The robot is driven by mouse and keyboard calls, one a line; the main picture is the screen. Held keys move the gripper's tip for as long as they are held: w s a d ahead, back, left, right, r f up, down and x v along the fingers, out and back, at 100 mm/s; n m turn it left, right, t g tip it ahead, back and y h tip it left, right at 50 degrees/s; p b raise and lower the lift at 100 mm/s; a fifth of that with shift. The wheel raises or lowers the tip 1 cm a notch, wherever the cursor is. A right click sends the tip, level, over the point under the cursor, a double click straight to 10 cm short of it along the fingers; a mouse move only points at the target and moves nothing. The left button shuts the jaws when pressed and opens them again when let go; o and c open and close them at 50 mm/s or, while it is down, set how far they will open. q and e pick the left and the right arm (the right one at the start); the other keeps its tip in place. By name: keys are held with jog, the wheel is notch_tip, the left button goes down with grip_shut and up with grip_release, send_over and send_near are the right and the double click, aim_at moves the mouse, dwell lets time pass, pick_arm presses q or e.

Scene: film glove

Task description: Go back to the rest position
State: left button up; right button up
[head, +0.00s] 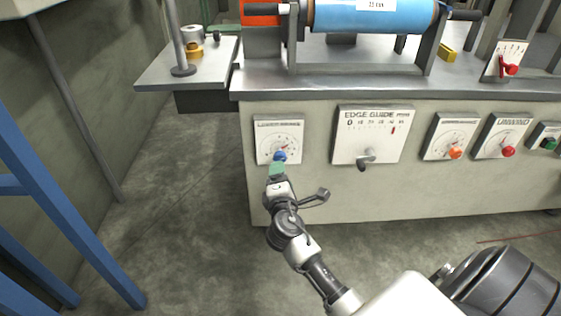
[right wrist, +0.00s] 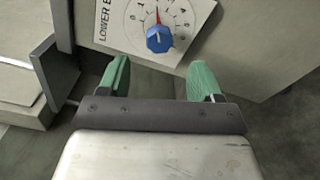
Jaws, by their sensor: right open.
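My right gripper (head: 277,170) is in front of the leftmost dial panel of the machine. In the right wrist view my right gripper (right wrist: 162,80) shows two green fingertips spread apart with nothing between them. The blue knob (right wrist: 159,39) of that panel lies just beyond the fingertips, with a red pointer above it, and the fingers look clear of it. In the head view the blue knob (head: 280,156) sits right above the fingertips. My left gripper is not in view.
The machine (head: 300,190) carries a blue roll (head: 370,16) on top. Other panels include the edge guide panel (head: 370,132), one with an orange knob (head: 455,153) and one with a red knob (head: 508,152). A blue frame (head: 62,205) stands at left. Grey floor (head: 185,190) is open between.

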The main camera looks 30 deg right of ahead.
jog(key=shift+v, duration=1.2)
